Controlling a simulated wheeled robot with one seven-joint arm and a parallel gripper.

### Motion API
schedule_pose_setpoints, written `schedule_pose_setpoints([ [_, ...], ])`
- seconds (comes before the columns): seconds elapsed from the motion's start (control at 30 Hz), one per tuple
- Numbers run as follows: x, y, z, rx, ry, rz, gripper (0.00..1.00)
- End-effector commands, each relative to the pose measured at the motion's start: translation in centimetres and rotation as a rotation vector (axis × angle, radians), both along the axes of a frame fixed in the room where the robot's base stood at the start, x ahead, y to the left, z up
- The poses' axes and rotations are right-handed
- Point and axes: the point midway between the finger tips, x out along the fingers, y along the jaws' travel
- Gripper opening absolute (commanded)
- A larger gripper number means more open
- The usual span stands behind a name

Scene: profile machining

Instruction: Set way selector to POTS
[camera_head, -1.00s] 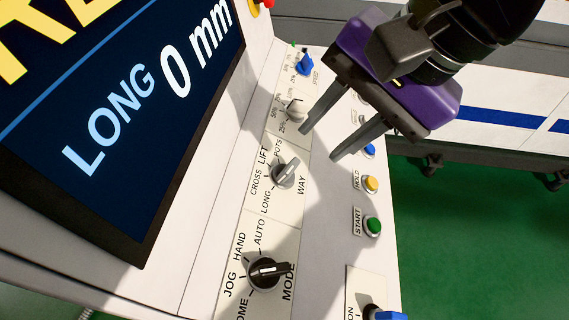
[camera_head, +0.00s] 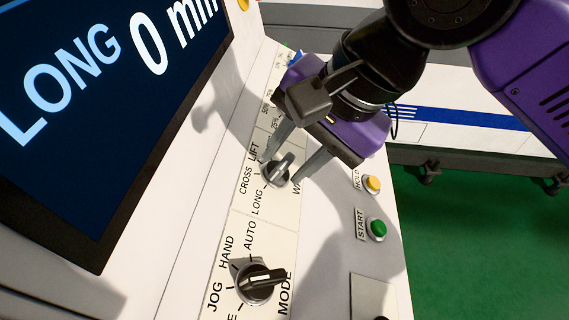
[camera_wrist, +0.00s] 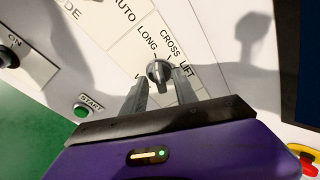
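The way selector (camera_head: 277,172) is a grey rotary knob on the sloped panel, with LONG, CROSS and LIFT printed around its left side. The POTS label is hidden behind my gripper. The knob's bar slants from lower left to upper right in the head view. My gripper (camera_head: 281,170) is open, with one finger on each side of the knob. In the wrist view, the knob (camera_wrist: 159,71) sits at and just beyond the fingertips of my gripper (camera_wrist: 156,86). Contact with the knob cannot be told. The screen (camera_head: 100,110) reads LONG 0 mm.
The black mode knob (camera_head: 257,283) lies nearer on the same panel. A green START button (camera_head: 376,229) and a yellow HOLD button (camera_head: 372,184) are to the right. A red and yellow button (camera_wrist: 306,160) shows at lower right in the wrist view.

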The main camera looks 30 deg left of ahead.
Motion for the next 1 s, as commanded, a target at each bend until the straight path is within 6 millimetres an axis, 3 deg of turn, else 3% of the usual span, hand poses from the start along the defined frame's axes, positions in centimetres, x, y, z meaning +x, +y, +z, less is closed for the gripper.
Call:
schedule_pose_setpoints([
  [0.13,0.0,0.0,0.01,0.0,0.0,0.0,0.35],
  [0.3,0.0,-0.01,0.02,0.0,0.0,0.0,0.01],
  [1.0,-0.02,0.04,0.32,-0.029,0.061,-0.123,0.0],
])
